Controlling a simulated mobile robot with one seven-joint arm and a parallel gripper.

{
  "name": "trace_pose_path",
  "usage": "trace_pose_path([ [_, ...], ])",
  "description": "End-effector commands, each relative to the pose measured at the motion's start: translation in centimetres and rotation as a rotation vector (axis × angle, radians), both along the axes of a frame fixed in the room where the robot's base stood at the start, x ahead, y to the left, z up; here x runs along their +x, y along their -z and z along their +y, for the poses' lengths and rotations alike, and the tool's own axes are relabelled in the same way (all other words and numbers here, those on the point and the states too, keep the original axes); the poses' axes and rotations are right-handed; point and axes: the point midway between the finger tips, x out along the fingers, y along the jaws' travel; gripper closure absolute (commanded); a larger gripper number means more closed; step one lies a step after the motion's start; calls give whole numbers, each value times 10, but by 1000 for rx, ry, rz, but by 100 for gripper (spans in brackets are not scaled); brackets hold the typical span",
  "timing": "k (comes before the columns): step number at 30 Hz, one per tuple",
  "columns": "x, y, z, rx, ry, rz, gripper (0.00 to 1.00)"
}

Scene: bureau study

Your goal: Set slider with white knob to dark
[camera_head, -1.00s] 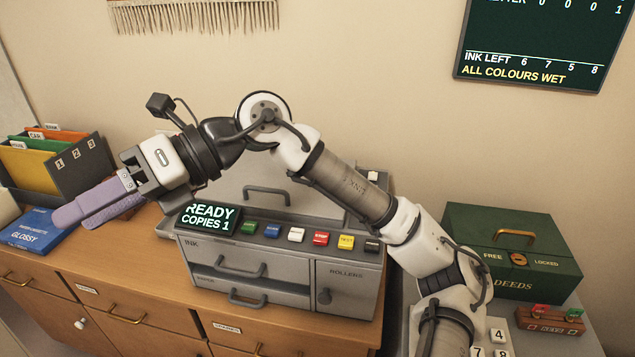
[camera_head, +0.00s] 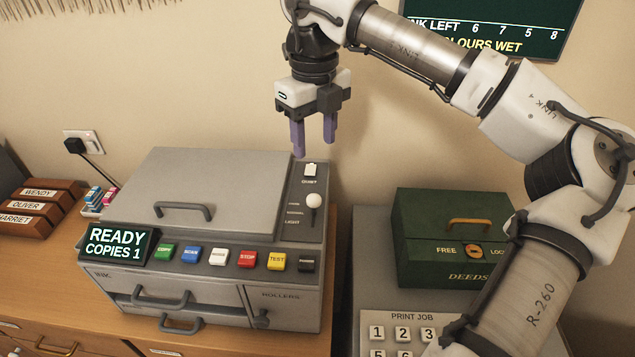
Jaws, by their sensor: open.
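The slider with the white knob (camera_head: 314,200) is on the right side of the grey copier's (camera_head: 230,180) top. Its round knob stands near the upper part of a short track, with small labels to its left; the lowest reads LIGHT, and the others are too small to read surely. A white switch (camera_head: 310,169) marked QUIET is just above it. My gripper (camera_head: 314,150) points down above the copier's back right corner, near the QUIET switch in the picture and above the knob. Its two purple fingers are apart and empty.
The copier's front has a display (camera_head: 117,242) reading READY COPIES 1 and a row of coloured buttons (camera_head: 247,258). A green deeds box (camera_head: 450,235) stands to the right, behind a numbered PRINT JOB keypad (camera_head: 400,330).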

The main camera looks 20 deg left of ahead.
Motion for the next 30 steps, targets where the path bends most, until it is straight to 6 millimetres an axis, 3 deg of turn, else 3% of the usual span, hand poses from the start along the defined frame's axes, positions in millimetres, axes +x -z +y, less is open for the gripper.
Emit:
trace_pose_path([
  [12, -2, 82, 0, 2, -4, 4, 52],
  [18, -1, 113, 1, 3, -3, 4, 52],
  [30, -1, 127, 1, 3, -3, 1, 52],
])
